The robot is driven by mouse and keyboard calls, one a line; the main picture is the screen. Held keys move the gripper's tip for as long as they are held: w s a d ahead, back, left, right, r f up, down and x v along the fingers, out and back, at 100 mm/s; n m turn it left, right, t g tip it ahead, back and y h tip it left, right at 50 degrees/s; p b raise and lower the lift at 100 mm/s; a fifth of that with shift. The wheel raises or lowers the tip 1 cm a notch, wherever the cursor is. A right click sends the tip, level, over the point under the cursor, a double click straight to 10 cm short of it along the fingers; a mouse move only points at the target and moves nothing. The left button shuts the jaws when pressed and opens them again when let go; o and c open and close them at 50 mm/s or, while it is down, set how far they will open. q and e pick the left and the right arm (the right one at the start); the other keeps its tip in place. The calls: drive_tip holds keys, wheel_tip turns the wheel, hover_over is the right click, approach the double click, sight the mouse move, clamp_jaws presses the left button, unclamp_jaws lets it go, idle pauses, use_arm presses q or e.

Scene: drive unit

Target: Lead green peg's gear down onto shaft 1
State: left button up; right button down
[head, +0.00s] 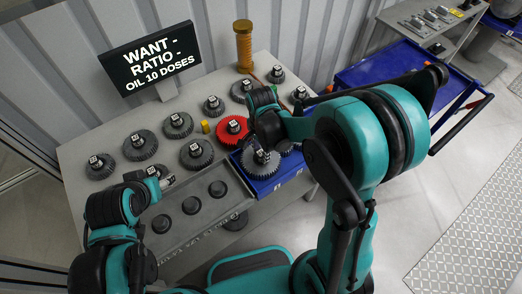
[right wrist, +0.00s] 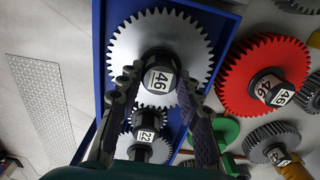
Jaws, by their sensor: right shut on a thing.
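A large light grey gear (right wrist: 125,50) with a black hub marked 46 is over the blue tray; in the head view the gear (head: 262,170) is at the tray's left part. My right gripper (right wrist: 160,80) has its fingers closed on both sides of that hub. I cannot tell whether the gear is lifted or resting. A green disc (right wrist: 228,132) is partly hidden behind the right finger; I cannot tell whether it belongs to a peg. No shaft is clearly marked 1. My left gripper (head: 168,182) is over the grey panel's upper left end, its finger opening unclear.
The blue tray (head: 291,184) also holds smaller gears, one marked 22 (right wrist: 146,135). A red gear (head: 232,129) and several dark gears stand close by on the table. The grey panel (head: 205,212) has several round black parts. A sign (head: 150,58) stands behind.

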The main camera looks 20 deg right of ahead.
drive_tip(key=shift+f, duration=0.2)
idle(0.3)
drive_tip(key=c, duration=1)
unclamp_jaws()
drive_tip(key=shift+o, duration=0.2)
wheel_tip(320, 180, up, 12)
drive_tip(key=n+t+b, duration=0.3)
drive_tip(key=n+t, duration=0.1)
drive_tip(key=n, duration=0.3)
approach(261, 153)
wheel_tip(261, 153, up, 4)
drive_tip(key=s+d, duration=0.3)
drive_tip(key=s+n+t, duration=0.1)
drive_tip(key=n, duration=0.1)
drive_tip(key=s+d+f+n+t, duration=0.1)
drive_tip(key=n, duration=0.1)
drive_tip(key=s+f+n+t+b, duration=0.1)
drive_tip(key=n, duration=0.2)
drive_tip(key=shift+s+d+f, duration=0.25)
drive_tip(key=shift+s+d, duration=0.1)
